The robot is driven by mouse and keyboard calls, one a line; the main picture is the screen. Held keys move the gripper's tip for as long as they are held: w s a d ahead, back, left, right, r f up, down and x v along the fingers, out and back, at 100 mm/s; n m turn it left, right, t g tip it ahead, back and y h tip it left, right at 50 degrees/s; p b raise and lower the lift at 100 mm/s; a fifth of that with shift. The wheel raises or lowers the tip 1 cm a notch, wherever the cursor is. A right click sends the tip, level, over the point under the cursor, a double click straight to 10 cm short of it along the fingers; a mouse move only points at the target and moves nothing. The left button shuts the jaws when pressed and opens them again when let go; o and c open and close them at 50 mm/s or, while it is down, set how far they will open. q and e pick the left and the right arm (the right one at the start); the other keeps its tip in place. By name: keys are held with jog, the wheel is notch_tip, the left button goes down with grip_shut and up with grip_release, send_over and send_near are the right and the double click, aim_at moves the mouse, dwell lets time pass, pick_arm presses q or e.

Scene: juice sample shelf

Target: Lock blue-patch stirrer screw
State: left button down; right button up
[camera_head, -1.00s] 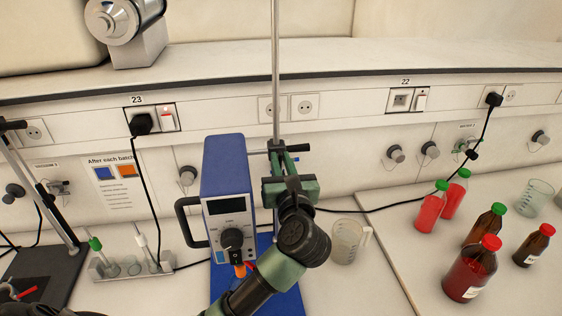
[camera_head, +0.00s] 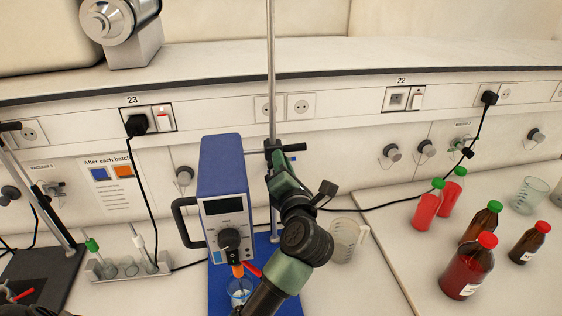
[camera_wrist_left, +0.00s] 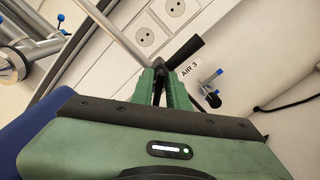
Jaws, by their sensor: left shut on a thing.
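The stirrer (camera_head: 222,165) is a blue box with a dark display, a knob and a black side handle. It stands over a blue patch (camera_head: 217,288) in front of a tall metal rod (camera_head: 272,80). A black screw handle (camera_head: 291,147) sticks out to the right at the rod, beside the stirrer's top; it also shows in the left wrist view (camera_wrist_left: 186,52). My left gripper (camera_head: 274,163) has its green fingers shut at the screw, near the rod. In the left wrist view the fingertips (camera_wrist_left: 161,76) close around its dark inner end. My right gripper is not in view.
A clear beaker (camera_head: 239,291) is under the stirrer's orange chuck (camera_head: 237,270). A measuring jug (camera_head: 345,238) stands right of my arm. Red and brown bottles (camera_head: 470,268) stand on the right; a tube rack (camera_head: 125,268) stands left. An air valve (camera_wrist_left: 212,88) is on the wall behind.

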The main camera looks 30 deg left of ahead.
pick_arm(q)
jog(key=shift+f+m, duration=0.25)
jog(key=shift+m, duration=1.6)
jog(key=shift+f+m, duration=0.2)
jog(key=shift+m, duration=1.65)
jog(key=shift+d, duration=0.1)
jog(key=c, duration=1.4)
grip_release()
jog(key=shift+w, duration=0.1)
jog(key=b+v, duration=0.3)
jog(key=v, duration=0.4)
jog(key=shift+s+d, duration=0.2)
jog(key=shift+s, duration=0.15)
